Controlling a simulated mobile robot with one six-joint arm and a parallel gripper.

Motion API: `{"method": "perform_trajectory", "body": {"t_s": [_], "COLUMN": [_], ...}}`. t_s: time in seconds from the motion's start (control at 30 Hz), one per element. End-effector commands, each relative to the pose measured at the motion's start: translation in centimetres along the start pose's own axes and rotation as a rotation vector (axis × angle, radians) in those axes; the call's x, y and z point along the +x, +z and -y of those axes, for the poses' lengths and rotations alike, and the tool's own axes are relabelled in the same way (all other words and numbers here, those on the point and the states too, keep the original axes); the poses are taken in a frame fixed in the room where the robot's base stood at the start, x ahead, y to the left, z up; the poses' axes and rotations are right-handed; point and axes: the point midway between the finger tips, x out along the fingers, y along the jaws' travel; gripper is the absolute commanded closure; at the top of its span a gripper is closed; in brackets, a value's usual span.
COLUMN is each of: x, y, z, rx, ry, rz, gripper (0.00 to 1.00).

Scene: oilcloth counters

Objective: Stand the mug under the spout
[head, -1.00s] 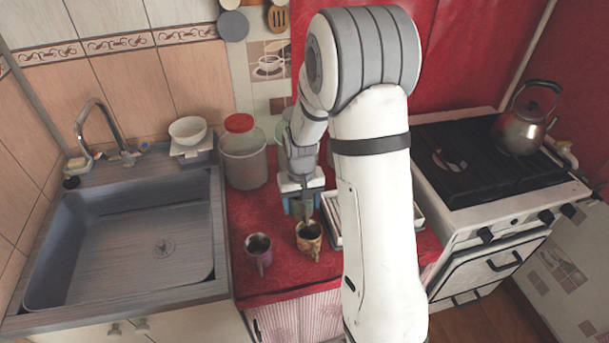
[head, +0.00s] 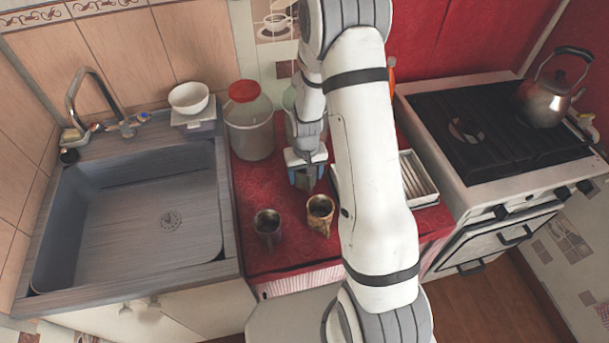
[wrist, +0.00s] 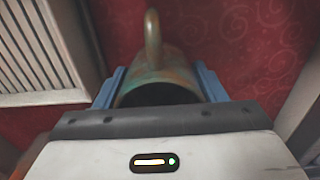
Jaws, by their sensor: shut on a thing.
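My gripper (wrist: 160,90) is shut on a greenish-brown mug (wrist: 163,72), with a blue finger on each side of it. The mug's handle points to the top of the wrist view, and its dark opening is partly hidden by the gripper body. In the head view my gripper (head: 307,172) is over the red counter, behind two other mugs; the held mug is mostly hidden there. I cannot tell whether it touches the counter. The curved tap spout (head: 84,82) rises behind the sink (head: 140,215) at the left.
A grey-purple mug (head: 268,230) and a yellow-brown mug (head: 320,213) stand on the red counter (head: 255,190). A lidded jar (head: 250,130) stands behind them, and a white rack (head: 417,178) lies right. A kettle (head: 545,100) is on the stove (head: 490,140). The basin is empty.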

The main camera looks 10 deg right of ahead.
Motion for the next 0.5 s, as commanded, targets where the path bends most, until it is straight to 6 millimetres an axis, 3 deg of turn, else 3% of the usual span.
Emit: {"method": "perform_trajectory", "body": {"t_s": [0.13,0.5], "x": [1.3,1.9], "y": [0.0,0.0], "z": [0.1,0.1], "rx": [-0.001,-0.003], "ry": [0.0,0.0], "rz": [0.001,-0.002], "gripper": [0.67,0.67]}}
